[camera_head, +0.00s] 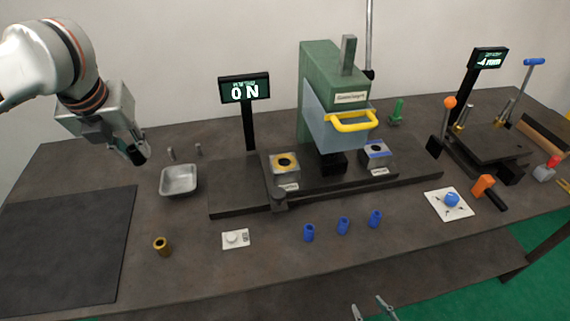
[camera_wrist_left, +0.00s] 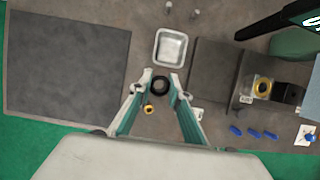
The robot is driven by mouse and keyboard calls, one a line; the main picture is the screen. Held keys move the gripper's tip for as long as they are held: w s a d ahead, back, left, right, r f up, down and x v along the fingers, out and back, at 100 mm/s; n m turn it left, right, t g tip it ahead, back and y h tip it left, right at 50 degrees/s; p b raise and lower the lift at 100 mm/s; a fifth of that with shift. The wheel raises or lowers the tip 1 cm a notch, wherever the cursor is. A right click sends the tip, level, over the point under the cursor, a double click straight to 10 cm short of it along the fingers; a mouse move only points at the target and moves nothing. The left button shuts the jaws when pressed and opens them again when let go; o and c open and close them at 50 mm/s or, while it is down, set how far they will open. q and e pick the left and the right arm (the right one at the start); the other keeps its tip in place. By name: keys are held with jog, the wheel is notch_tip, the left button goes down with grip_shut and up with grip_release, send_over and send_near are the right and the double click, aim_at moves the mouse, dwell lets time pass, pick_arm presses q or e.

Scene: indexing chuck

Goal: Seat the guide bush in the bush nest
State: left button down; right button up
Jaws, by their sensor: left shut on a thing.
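My left gripper (camera_head: 136,152) is raised above the back left of the table, near the metal tray. It is shut on a dark round part with a hole, a black ring (camera_wrist_left: 160,85) between the fingertips in the left wrist view. I cannot tell whether this is the guide bush. A brass-coloured bush (camera_head: 162,246) stands upright on the table, apart from the gripper. A block with a yellow-ringed hole (camera_head: 285,163) and a block with a blue-marked top (camera_head: 377,153) sit on the dark fixture plate. My right gripper's fingertips (camera_head: 372,308) are apart and empty at the bottom edge.
A metal tray (camera_head: 179,181) stands left of the green press (camera_head: 332,90) with its yellow handle. A dark mat (camera_head: 70,245) lies clear at left. A display post (camera_head: 247,115) rises behind the fixture.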

dwell(0.4)
pick_arm(q)
jog(key=f+n, duration=0.1)
jog(key=d+n+y, duration=0.1)
jog(key=n, duration=0.1)
jog(key=shift+s+f, duration=0.15)
jog(key=shift+f, duration=0.2)
jog(key=s+d+f+n+g, duration=0.1)
jog(key=d+f+n+g, duration=0.1)
jog(key=n, duration=0.8)
jog(key=s+d+f+n+g+h, duration=0.1)
jog(key=d+f+n+g, duration=0.1)
jog(key=n, duration=0.8)
jog(key=s+d+f+n+g+h, duration=0.1)
jog(key=f+n+g, duration=0.3)
jog(key=n, duration=0.6)
jog(key=shift+s+d+f+g, duration=0.25)
jog(key=shift+d+g, duration=0.05)
jog(key=shift+d, duration=0.2)
